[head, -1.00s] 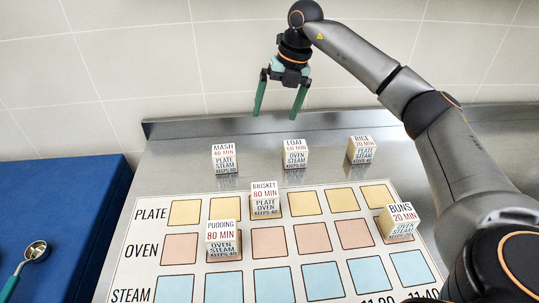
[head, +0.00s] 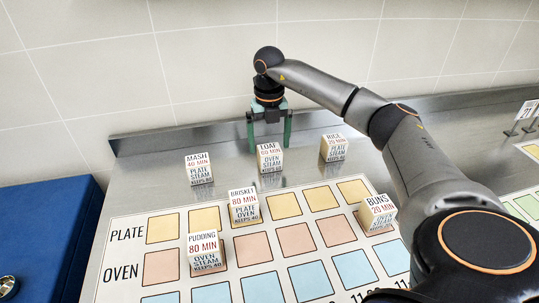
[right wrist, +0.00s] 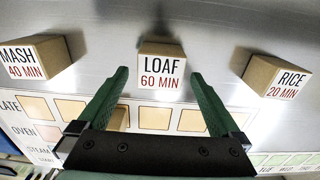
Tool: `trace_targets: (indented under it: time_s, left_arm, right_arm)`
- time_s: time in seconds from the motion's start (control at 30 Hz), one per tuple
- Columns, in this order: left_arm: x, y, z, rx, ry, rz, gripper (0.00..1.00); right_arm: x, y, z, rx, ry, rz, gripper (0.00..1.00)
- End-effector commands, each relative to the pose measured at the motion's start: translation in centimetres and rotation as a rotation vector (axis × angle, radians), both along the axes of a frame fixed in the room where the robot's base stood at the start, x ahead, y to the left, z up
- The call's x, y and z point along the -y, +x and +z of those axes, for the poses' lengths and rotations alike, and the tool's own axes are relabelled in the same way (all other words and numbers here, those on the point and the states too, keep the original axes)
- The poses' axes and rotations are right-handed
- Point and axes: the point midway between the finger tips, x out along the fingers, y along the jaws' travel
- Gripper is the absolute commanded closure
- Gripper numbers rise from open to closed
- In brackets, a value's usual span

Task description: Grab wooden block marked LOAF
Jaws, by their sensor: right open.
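The wooden block marked LOAF (head: 270,158) stands on the steel counter behind the printed chart, in the middle of the back row. In the right wrist view the LOAF block (right wrist: 161,66) lies ahead, centred between the finger lines. My right gripper (head: 269,146) is open, its two green fingers on either side of the LOAF block in the head view. In the right wrist view the fingertips of my right gripper (right wrist: 160,74) flank the block's front face with gaps on both sides. My left gripper is not in view.
The MASH block (head: 199,168) stands to the left and the RICE block (head: 334,147) to the right, both clear of the fingers. BRISKET (head: 243,206), PUDDING (head: 205,252) and BUNS (head: 377,213) blocks stand on the chart (head: 190,278). A blue surface (head: 45,235) lies at left.

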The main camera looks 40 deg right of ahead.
Motion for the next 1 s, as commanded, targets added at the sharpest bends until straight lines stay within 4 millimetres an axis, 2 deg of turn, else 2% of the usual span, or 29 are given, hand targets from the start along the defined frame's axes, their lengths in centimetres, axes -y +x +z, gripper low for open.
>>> trace_targets:
  time_s: [0.1, 0.2, 0.47, 1.0]
  left_arm:
    - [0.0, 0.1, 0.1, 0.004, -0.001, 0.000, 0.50]
    - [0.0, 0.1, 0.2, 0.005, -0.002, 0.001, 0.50]
    - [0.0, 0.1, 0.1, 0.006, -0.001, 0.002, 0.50]
    - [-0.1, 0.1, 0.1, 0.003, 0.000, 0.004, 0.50]
  right_arm:
    - [0.1, -0.1, -1.9, -0.004, 0.000, -0.001, 0.00]
    - [0.1, -0.1, -2.8, -0.002, 0.000, -0.001, 0.00]
    - [0.1, -0.1, -3.0, -0.001, 0.000, 0.000, 0.00]
    - [0.1, -0.1, -2.9, 0.000, 0.000, 0.000, 0.60]
